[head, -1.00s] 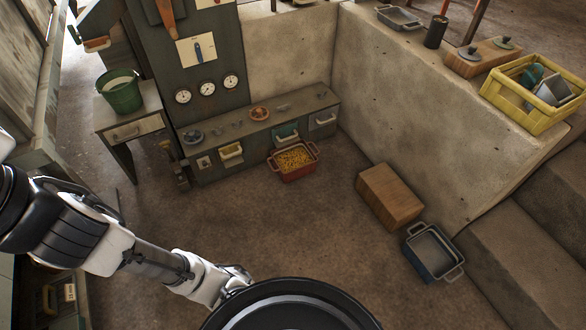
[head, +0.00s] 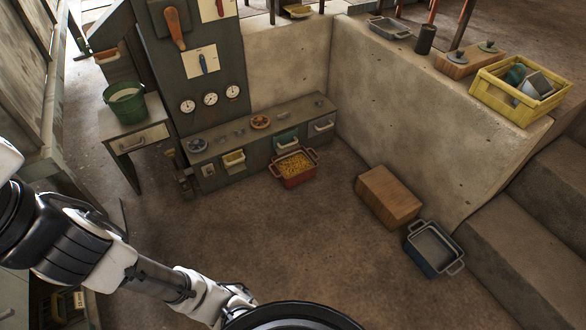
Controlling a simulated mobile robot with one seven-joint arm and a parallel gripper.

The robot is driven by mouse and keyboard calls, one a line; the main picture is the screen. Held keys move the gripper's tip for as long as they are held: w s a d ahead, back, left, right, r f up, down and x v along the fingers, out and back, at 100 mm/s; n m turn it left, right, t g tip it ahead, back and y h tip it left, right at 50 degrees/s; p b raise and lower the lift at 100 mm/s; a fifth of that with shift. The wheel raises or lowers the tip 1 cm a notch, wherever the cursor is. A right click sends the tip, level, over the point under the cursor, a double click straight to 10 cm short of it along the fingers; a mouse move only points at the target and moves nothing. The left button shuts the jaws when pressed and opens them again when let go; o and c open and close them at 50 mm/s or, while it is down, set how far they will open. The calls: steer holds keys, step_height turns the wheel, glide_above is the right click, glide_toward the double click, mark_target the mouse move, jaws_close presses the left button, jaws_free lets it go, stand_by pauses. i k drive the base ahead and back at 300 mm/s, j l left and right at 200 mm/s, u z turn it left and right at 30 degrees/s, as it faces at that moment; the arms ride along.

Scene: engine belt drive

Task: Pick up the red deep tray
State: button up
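The red deep tray (head: 294,176) stands on the floor against the low grey cabinet, with two side handles and a filling of small yellow pieces. My arm reaches in from the left edge of the head view, low in the picture. My gripper (head: 240,298) is at the bottom, partly hidden behind my own round black body part, so its fingers cannot be made out. It is well apart from the red tray, with bare floor between them.
A wooden box (head: 388,198) and a blue deep tray (head: 433,250) stand on the floor at right, by the concrete wall. A yellow crate (head: 505,95) sits on the ledge. A green bucket (head: 126,104) stands on a small table at left. The middle floor is clear.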

mark_target(295, 167)
steer(key=i+z, duration=0.15)
steer(key=i, duration=0.4)
steer(key=i+j+z, duration=0.2)
steer(key=i, duration=0.3)
steer(key=i+j+z, duration=0.15)
steer(key=i, duration=0.4)
steer(key=i+z, duration=0.15)
steer(key=i, duration=0.2)
steer(key=i+j+z, duration=0.1)
steer(key=i+j, duration=0.15)
steer(key=j, duration=0.15)
